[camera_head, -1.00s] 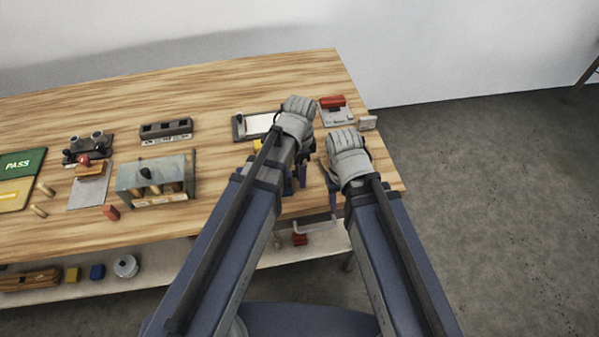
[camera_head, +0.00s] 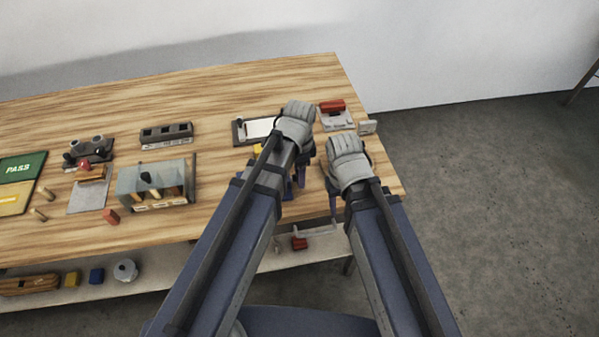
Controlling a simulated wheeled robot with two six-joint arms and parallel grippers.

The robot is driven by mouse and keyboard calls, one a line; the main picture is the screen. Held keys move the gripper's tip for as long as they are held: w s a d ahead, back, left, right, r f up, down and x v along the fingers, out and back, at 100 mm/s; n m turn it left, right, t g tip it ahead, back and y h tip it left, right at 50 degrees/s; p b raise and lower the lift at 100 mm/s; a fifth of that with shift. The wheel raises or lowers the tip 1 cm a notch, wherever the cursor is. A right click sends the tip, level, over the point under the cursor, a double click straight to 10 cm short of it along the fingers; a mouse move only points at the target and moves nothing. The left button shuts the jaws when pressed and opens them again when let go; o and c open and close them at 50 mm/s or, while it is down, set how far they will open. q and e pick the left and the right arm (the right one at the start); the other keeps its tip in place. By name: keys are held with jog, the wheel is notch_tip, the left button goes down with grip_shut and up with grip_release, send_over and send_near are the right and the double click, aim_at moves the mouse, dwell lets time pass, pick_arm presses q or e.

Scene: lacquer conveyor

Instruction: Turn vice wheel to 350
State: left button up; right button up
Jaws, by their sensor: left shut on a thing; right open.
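My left gripper (camera_head: 302,165) is over the right part of the bench, its fingers pointing down beneath its grey wrist. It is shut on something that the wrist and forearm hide. Dark blue parts (camera_head: 289,188) show beside and below it near the bench's front edge; I cannot tell whether they belong to a vice. No vice wheel or its reading can be made out. My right gripper (camera_head: 333,182) is open, to the right of the left one near the front right corner. Its fingers are mostly hidden by its wrist.
A lower shelf (camera_head: 190,273) carries a red block (camera_head: 299,243). Open floor lies right.

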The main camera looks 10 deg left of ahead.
pick_arm(q)
jog(key=shift+w+f+g, duration=0.1)
jog(key=shift+w+g, duration=0.3)
jog(key=shift+g, duration=0.2)
jog(key=shift+w+f+g+h+b, duration=0.15)
jog(key=shift+w+g+h+b, duration=0.05)
jog(key=shift+g+h+b, duration=0.25)
jog(key=shift+a+f+g+b, duration=0.1)
jog(key=shift+g+b, duration=0.55)
jog(key=shift+g, duration=0.3)
jog(key=shift+s+g+h+b, duration=0.1)
jog(key=shift+g+h+b, duration=0.35)
jog(key=shift+g, duration=0.25)
jog(key=shift+r, duration=0.2)
jog(key=o, duration=1.3)
jog(key=shift+o, duration=0.2)
